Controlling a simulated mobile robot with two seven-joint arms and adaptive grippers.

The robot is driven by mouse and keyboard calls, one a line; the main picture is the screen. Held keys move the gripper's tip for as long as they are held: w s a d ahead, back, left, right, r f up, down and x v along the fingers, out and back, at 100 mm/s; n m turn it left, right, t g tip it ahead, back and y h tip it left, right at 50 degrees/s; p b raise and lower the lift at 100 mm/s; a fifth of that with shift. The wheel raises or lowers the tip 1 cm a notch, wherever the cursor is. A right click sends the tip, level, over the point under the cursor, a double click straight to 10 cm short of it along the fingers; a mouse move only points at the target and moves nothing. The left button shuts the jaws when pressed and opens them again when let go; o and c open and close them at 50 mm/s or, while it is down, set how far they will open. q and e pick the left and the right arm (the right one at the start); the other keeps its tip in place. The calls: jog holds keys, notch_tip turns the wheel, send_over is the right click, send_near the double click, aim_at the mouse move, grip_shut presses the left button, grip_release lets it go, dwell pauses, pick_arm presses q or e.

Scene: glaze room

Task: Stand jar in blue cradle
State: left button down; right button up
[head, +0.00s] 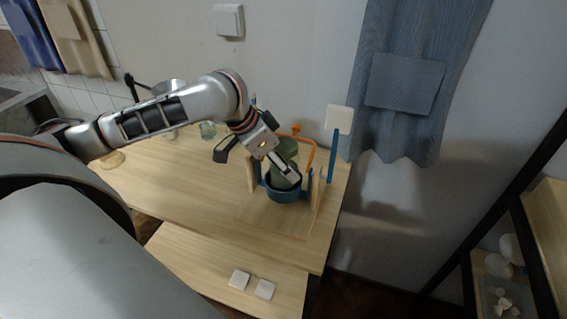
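A dark green jar (289,150) stands roughly upright in the blue cradle (284,195), near the right end of the wooden table. The cradle is a round blue holder between upright side pieces. My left gripper (256,167) is at the jar from the left, its fingers spread wide. One finger lies across the front of the jar and hides part of it; the other is well to the left, clear of it. I cannot tell whether the near finger touches the jar. How deep the jar sits is hidden by the cradle wall. My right gripper is out of view.
An orange bent bar (311,150) rises behind the cradle, and a blue post with a pale square plate (339,119) stands right of it. Two white tiles (239,279) lie on the lower front surface.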

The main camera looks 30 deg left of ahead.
pick_arm(q)
jog(key=c, duration=1.2)
grip_release()
jog(key=shift+f, duration=0.1)
jog(key=shift+c, duration=0.2)
jog(key=v, duration=1.2)
